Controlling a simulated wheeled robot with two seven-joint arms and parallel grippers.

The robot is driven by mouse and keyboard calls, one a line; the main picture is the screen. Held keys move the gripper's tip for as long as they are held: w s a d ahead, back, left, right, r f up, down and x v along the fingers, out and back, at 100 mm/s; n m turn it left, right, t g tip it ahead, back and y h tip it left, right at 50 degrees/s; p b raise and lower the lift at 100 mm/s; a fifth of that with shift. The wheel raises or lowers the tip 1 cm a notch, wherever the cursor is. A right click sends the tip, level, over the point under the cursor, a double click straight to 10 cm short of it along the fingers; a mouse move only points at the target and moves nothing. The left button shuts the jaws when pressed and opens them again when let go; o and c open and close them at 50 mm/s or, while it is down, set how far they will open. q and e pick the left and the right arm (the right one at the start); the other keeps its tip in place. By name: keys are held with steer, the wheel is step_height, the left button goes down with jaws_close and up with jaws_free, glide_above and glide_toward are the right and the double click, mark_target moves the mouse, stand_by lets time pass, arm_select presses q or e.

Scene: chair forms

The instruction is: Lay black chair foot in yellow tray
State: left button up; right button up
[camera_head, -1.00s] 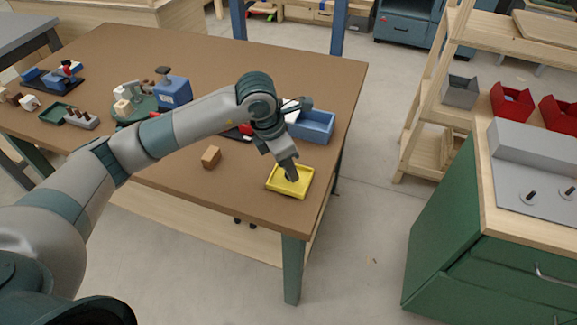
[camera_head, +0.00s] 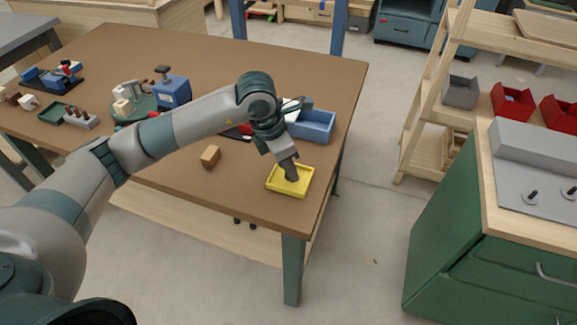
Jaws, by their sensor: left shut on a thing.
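The yellow tray (camera_head: 302,188) lies near the front right corner of the brown table. My left gripper (camera_head: 292,178) points down over the tray, with its fingertips at or just above the tray's floor. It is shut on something. The held thing is too small and too hidden by the fingers to make out, so I cannot tell the black chair foot apart from the dark fingertips. My right gripper is not in the view.
A blue bin (camera_head: 314,126) stands behind the yellow tray. A small wooden block (camera_head: 210,156) lies to the tray's left. Several tools and a blue vise-like thing (camera_head: 173,91) stand further left on the table (camera_head: 215,52). A green cabinet (camera_head: 440,225) stands to the right, across open floor.

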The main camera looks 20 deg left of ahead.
arm_select(q)
steer(key=shift+f+b, duration=0.35)
steer(key=o, duration=1.5)
steer(key=shift+r, duration=0.1)
steer(key=shift+r, duration=0.1)
steer(key=shift+o, duration=0.3)
steer(key=shift+w+r+p, duration=0.2)
steer(key=shift+r+p, duration=0.3)
steer(key=shift+r, duration=0.25)
steer(key=shift+s+r+p, duration=0.2)
steer(key=shift+r+p, duration=0.1)
steer(key=shift+r, duration=0.3)
steer(key=shift+r+p, duration=0.7)
steer(key=shift+r, duration=0.8)
